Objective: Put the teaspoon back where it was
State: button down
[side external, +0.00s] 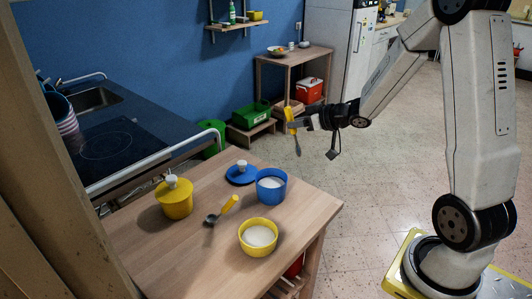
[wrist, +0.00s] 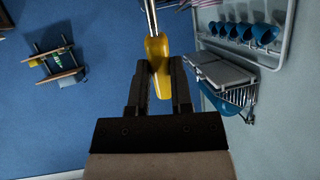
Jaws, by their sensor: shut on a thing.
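My gripper (side external: 298,123) is shut on the yellow handle of a teaspoon (side external: 289,113) and holds it in the air, beyond the table's right back side. Its metal end hangs down below the fingers. In the wrist view the teaspoon (wrist: 157,50) sits between the fingertips of my gripper (wrist: 157,78), its metal shaft running out of the top edge, so its bowl is hidden there. A second yellow-handled spoon (side external: 228,206) with a dark bowl lies on the wooden table (side external: 160,245). A blue pot (side external: 271,190) and a yellow pot (side external: 258,247), both with white contents, stand open there.
A yellow pot with its lid on (side external: 174,197) and a loose blue lid (side external: 241,173) are on the table. A wooden side shelf (side external: 292,60) and a green crate (side external: 251,116) stand behind my gripper. The wrist view shows a wall rack with blue cups (wrist: 262,33).

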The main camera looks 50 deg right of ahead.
jog(key=s+a+f+n+g+y, duration=0.1)
jog(key=s+a+n+g+y, duration=0.1)
jog(key=s, duration=0.9)
jog(key=s+a+n+g+y, duration=0.3)
jog(key=s+a+n+y, duration=0.2)
jog(key=s, duration=0.6)
jog(key=shift+f+n+y, duration=0.35)
jog(key=shift+n+y, duration=0.15)
jog(key=shift+n, duration=0.4)
jog(key=shift+w, duration=0.1)
jog(key=w+d+f, duration=0.3)
jog(key=w+f, duration=0.6)
jog(key=w, duration=0.3)
jog(key=shift+w+d+f, duration=0.15)
jog(key=shift+w+d, duration=0.1)
jog(key=shift+w, duration=0.15)
jog(key=shift+w+f, duration=0.15)
jog(key=shift+f, duration=0.8)
jog(key=shift+w+f, duration=0.1)
jog(key=shift+f, duration=0.8)
jog(key=shift+f, duration=0.2)
